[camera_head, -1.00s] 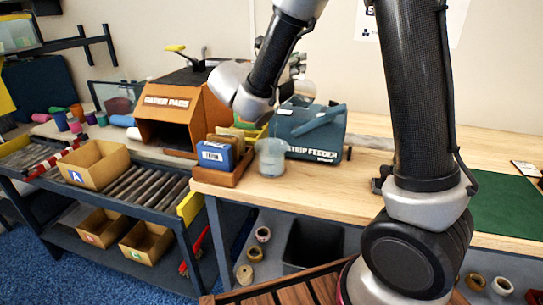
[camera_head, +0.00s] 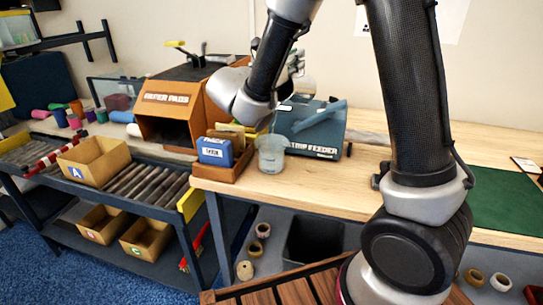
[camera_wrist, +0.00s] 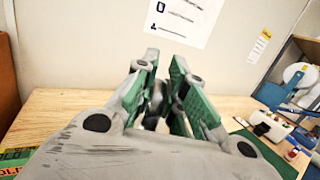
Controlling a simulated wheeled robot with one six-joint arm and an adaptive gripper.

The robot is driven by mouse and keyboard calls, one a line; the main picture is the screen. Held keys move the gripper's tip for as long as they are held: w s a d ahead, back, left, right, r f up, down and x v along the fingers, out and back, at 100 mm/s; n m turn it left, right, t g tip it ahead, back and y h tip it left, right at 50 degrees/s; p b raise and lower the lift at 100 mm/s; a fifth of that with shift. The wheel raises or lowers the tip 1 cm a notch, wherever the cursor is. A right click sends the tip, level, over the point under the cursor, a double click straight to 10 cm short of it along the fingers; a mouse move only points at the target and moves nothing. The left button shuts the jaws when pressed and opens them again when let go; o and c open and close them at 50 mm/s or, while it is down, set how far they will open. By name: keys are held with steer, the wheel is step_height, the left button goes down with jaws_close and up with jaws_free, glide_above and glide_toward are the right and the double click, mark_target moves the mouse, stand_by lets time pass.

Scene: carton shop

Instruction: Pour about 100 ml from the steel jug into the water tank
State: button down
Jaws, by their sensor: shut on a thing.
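A clear, round tank (camera_head: 271,153) stands on the wooden bench near its front edge, in front of the strip feeder. My gripper (camera_head: 292,66) is above and behind it in the head view, partly hidden by my own arm. In the wrist view, the green-padded fingers of my gripper (camera_wrist: 160,101) are closed around a small grey part, which I take to be the steel jug's handle (camera_wrist: 154,101). The jug's body is hidden in both views, so I cannot tell its tilt or contents. The tank's water level is too small to read.
The strip feeder (camera_head: 311,130) stands right behind the tank. A green mat (camera_head: 505,205) lies at the right. The bench between is mostly clear.

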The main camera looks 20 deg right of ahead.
mark_target(303, 75)
steer(key=shift+d, duration=0.1)
steer(key=shift+s+a+f+t+h+p, duration=0.3)
steer(key=shift+h+p, duration=0.2)
steer(key=shift+p, duration=0.25)
stand_by(0.3)
steer(key=shift+w+d+r, duration=0.1)
steer(key=d, duration=0.1)
steer(key=w+d+r+y, duration=0.1)
steer(key=d+g+y, duration=0.1)
steer(key=shift+w+d+r, duration=0.15)
steer(key=shift+w+d, duration=0.1)
steer(key=shift+w+a, duration=0.1)
steer(key=shift+a, duration=0.05)
steer(key=shift+w+d+r+g+y+b, duration=0.2)
steer(key=shift+d+g+y+b, duration=0.15)
steer(key=shift+y, duration=0.15)
steer(key=shift+w+d+r+g+y+b, duration=0.1)
steer(key=shift+w+d+g+y+b, duration=0.1)
steer(key=shift+d+g+y+b, duration=0.25)
steer(key=shift+w+d+f+g+y, duration=0.15)
steer(key=shift+f+g+y, duration=0.15)
steer(key=shift+f+y, duration=0.15)
stand_by(0.4)
